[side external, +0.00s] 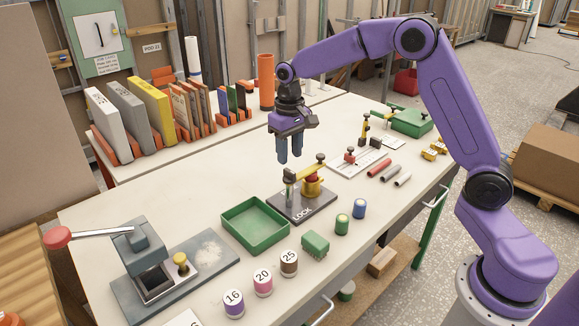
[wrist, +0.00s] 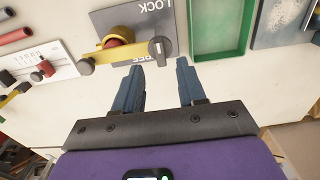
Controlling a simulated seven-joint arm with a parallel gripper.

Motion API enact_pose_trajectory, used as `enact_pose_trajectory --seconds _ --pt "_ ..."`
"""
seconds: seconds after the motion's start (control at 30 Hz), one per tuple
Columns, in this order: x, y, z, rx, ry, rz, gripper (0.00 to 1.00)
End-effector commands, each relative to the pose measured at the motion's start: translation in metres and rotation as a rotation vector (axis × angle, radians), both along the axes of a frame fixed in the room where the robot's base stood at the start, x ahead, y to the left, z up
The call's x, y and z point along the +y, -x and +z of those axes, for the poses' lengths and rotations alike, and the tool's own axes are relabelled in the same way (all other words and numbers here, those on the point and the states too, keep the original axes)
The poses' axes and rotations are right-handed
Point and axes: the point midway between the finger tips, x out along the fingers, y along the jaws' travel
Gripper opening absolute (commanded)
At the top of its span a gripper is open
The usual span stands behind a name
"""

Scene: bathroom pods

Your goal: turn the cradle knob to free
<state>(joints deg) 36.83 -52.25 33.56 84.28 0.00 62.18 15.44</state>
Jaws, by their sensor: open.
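The cradle is a dark grey plate (side external: 305,208) with LOCK lettered on its front, a yellow arm (side external: 308,172) and a red part (side external: 311,177). Its dark grey knob (wrist: 160,48) stands at the plate's edge in the wrist view, near the partly covered FREE lettering. I cannot tell which word the knob's pointer marks. My gripper (side external: 290,159) hangs above the cradle, fingers down, open and empty. In the wrist view my gripper (wrist: 158,67) has its fingertips on either side of the knob's line, apart from it.
A green tray (side external: 255,226) lies beside the cradle at left. A slotted white plate (side external: 359,163) with small knobs and several rods (side external: 380,171) lie at right. The table behind the cradle is mostly bare.

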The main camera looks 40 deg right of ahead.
Motion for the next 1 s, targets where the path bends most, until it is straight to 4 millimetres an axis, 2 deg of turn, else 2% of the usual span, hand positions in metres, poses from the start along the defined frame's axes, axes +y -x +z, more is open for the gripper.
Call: enact_pose_trajectory --seconds 0.1,0.3,0.7,0.73,0.83,0.87,1.0 --pt "-0.001 0.001 -0.021 0.004 0.001 -0.001 0.4" --pt "0.0 0.0 -0.043 0.002 0.001 -0.001 0.4" --pt "0.0 0.0 -0.05 0.0 0.0 0.0 0.4" --pt "0.0 0.0 -0.05 0.0 0.0 0.0 0.37" --pt "0.0 0.0 -0.05 0.0 0.0 0.0 0.05" --pt "0.0 0.0 -0.05 0.0 0.0 0.0 0.0" --pt "0.0 0.0 -0.05 0.0 0.0 0.0 0.0"
